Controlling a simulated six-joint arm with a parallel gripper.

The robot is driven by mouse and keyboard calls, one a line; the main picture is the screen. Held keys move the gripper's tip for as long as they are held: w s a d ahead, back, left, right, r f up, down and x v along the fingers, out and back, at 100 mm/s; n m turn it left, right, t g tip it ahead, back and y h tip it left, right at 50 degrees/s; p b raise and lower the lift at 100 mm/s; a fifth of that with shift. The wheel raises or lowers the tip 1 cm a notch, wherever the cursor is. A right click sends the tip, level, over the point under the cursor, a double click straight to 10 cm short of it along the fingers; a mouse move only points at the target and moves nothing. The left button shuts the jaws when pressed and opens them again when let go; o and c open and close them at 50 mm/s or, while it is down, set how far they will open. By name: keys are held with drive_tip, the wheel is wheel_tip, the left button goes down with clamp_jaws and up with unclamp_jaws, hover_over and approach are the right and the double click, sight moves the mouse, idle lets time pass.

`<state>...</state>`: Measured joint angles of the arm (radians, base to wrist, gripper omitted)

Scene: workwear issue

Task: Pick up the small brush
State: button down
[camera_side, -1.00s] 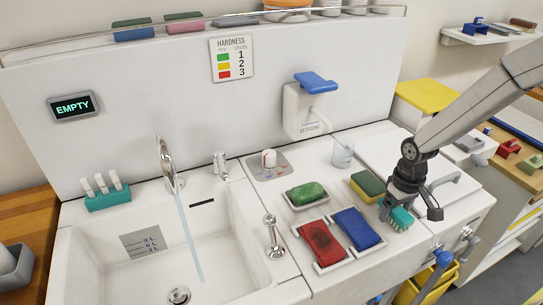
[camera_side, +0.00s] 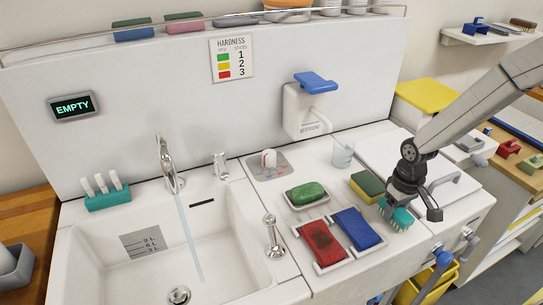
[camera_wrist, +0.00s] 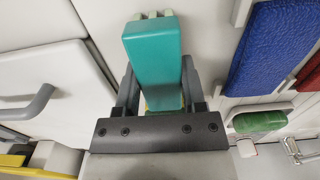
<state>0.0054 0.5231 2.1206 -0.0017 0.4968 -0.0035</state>
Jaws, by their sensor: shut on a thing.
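The small brush is a teal block with pale bristles at one end; it shows in the side view (camera_side: 400,217) and large in the wrist view (camera_wrist: 152,55). My gripper (camera_side: 400,200) is at the right part of the white counter. In the wrist view, its two dark fingers (camera_wrist: 158,88) stand on either side of the teal block and are shut on it. The near end of the brush is partly hidden by my gripper. In the side view the brush is low, close to the counter; I cannot tell whether it touches.
Left of the brush are a blue pad (camera_side: 357,229), a red pad (camera_side: 322,242), a green soap-like block (camera_side: 306,193) and a yellow-green sponge (camera_side: 367,185). A clear cup (camera_side: 343,154) stands behind. The sink (camera_side: 140,275) with running water is at the left.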

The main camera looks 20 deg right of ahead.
drive_tip(key=shift+r, duration=0.15)
drive_tip(key=shift+r, duration=0.75)
drive_tip(key=s+r, duration=1.1)
drive_tip(key=s, duration=0.3)
drive_tip(key=shift+r, duration=0.1)
